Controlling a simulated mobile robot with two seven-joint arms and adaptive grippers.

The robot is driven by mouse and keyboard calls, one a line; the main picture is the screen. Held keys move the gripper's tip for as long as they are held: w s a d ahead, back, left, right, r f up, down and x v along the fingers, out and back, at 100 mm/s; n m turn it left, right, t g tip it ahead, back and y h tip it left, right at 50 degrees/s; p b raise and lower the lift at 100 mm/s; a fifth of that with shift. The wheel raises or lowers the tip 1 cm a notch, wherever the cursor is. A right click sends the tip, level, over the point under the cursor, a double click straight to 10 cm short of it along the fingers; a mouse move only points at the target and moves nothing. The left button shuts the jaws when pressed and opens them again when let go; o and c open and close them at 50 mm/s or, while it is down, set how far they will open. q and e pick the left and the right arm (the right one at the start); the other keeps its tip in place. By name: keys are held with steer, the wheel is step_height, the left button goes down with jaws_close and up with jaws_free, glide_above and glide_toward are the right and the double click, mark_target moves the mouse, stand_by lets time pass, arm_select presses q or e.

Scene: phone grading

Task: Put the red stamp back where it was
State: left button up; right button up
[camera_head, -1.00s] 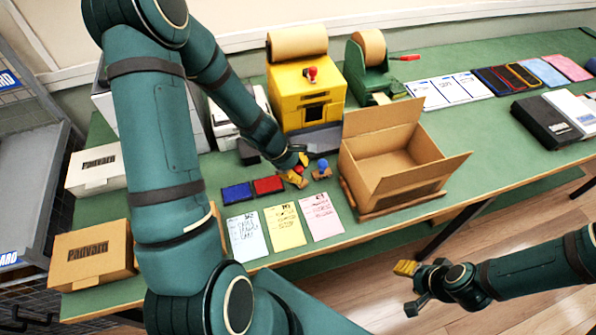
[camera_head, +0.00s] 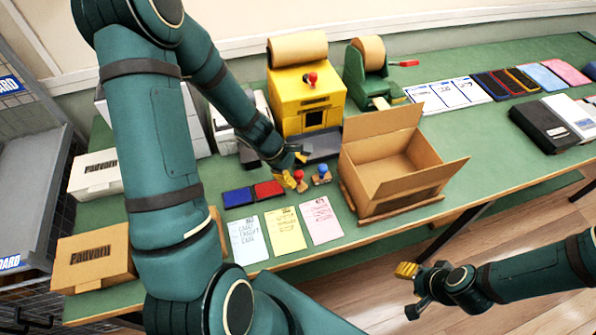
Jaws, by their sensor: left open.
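The red stamp (camera_head: 299,182) stands upright on the green table, just left of the blue stamp (camera_head: 321,175) and behind the ink pads. My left gripper (camera_head: 294,168) is open beside the red stamp, on its left and far side. One yellow fingertip is close to the stamp; whether it touches cannot be told. The blue ink pad (camera_head: 238,197) and red ink pad (camera_head: 269,189) lie in front and to the left. My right gripper (camera_head: 407,271) is off the table's front edge, with yellow fingertips; its opening is unclear.
An open cardboard box (camera_head: 385,180) stands right of the stamps. A yellow machine (camera_head: 306,100) is behind them. Blue, yellow (camera_head: 285,229) and pink cards lie in front. Panvarn boxes (camera_head: 92,256) sit at left. A green tape dispenser (camera_head: 370,80) is at the back.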

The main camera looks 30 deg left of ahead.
arm_select(q)
steer(key=p+v, duration=0.3)
steer(key=v, duration=0.6)
steer(key=shift+r, duration=0.4)
steer(key=shift+s+a, duration=0.1)
steer(key=shift+s, duration=0.1)
